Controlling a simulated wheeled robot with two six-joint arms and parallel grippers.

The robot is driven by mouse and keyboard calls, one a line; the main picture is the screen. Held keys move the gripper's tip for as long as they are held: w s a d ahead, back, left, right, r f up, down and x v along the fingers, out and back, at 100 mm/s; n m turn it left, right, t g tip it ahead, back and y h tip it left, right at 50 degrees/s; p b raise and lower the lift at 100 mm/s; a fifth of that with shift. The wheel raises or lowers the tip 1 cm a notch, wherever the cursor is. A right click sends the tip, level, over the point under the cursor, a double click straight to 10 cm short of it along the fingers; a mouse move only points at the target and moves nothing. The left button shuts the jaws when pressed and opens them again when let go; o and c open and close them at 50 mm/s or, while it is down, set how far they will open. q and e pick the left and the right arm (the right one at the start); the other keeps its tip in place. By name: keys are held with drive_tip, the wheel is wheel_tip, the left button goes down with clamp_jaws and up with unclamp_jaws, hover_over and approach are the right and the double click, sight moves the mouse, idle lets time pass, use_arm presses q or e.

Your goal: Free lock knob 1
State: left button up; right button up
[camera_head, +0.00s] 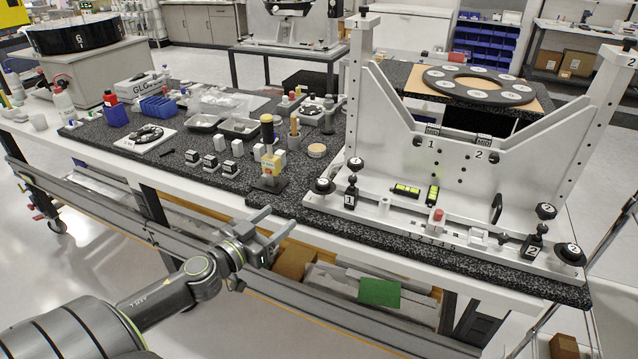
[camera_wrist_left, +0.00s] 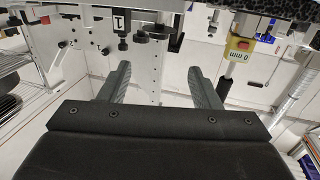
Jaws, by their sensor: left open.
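On the mirror fixture (camera_head: 455,185) in the head view, a round black knob (camera_head: 324,186) with a pale top stands at the front left corner. Beside it is a black post (camera_head: 351,195) marked 1, and another black knob (camera_head: 356,163) is just behind. Which knob is lock knob 1 is too small to read. My left gripper (camera_head: 276,222) is open and empty, in front of the table edge, left of and lower than these knobs. In the left wrist view its fingers (camera_wrist_left: 160,82) are spread with nothing between them; the marked post (camera_wrist_left: 122,22) shows beyond.
A yellow-topped gauge (camera_head: 268,150) stands on the speckled black table left of the fixture. A green block (camera_head: 379,292) lies below the table's front edge.

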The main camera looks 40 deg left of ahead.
use_arm(q)
drive_tip(key=p, duration=0.6)
approach(319, 187)
drive_tip(key=w, duration=0.8)
drive_tip(key=shift+w+f+p, duration=0.1)
drive_tip(key=shift+w+p, duration=0.25)
drive_tip(key=shift+w, duration=0.9)
drive_tip(key=c, duration=1)
drive_tip(key=shift+d, duration=0.1)
drive_tip(key=shift+y, duration=0.3)
